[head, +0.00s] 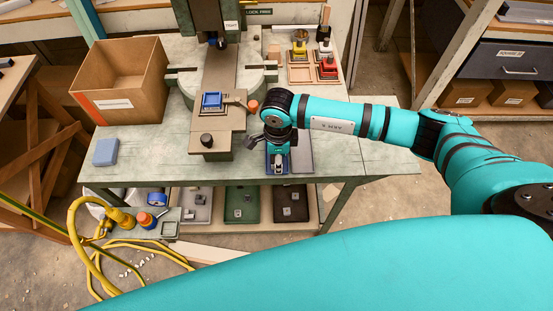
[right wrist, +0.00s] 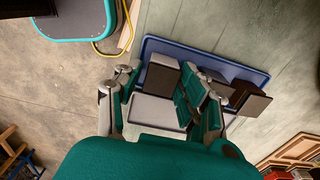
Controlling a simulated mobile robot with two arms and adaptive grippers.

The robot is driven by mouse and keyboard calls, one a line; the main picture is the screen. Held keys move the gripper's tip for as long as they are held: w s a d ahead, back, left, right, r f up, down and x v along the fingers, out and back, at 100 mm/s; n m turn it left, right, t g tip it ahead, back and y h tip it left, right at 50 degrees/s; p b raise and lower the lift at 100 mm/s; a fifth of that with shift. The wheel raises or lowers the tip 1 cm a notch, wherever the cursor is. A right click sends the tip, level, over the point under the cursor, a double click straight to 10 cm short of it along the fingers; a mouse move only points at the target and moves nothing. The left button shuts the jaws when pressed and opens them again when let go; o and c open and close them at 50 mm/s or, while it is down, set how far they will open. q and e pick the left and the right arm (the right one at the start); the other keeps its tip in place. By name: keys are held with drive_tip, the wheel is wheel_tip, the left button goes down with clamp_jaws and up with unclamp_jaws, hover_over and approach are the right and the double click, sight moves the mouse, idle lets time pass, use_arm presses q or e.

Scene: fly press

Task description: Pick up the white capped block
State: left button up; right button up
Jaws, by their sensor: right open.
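In the right wrist view, a pale flat top (right wrist: 160,111) lies between my right gripper's fingers. It appears to be the white capped block, but its sides are hidden. My right gripper (right wrist: 166,88) is open, one finger to each side of the pale top. I cannot tell whether they touch it. In the head view, my right arm reaches down over the blue tray (head: 268,167) at the bench's front edge. My left gripper is not in view.
A dark grey tray (head: 302,152) lies right of the blue one. The press bed (head: 222,130) stands to the left, with a dark knob (head: 207,140). A cardboard box (head: 120,80) and blue block (head: 105,152) are further left. The front right bench is clear.

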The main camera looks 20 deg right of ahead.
drive_tip(key=c, duration=0.8)
drive_tip(key=shift+o, duration=0.2)
drive_tip(key=shift+w+r+b, duration=0.1)
drive_tip(key=shift+r+b, duration=0.25)
drive_tip(key=shift+r, duration=0.05)
wheel_tip(320, 180, up, 2)
drive_tip(key=shift+r+b, duration=0.1)
drive_tip(key=shift+b, duration=0.45)
drive_tip(key=s+a+r+b, duration=0.1)
drive_tip(key=s+b, duration=0.1)
drive_tip(key=s, duration=0.5)
drive_tip(key=s+a+r+b, duration=0.1)
drive_tip(key=s+a+b, duration=0.1)
drive_tip(key=s, duration=0.6)
drive_tip(key=w+d+r+n, duration=0.7)
drive_tip(key=d+r+n, duration=0.1)
drive_tip(key=n, duration=1.3)
drive_tip(key=shift+d+r, duration=0.15)
drive_tip(key=shift+r, duration=0.5)
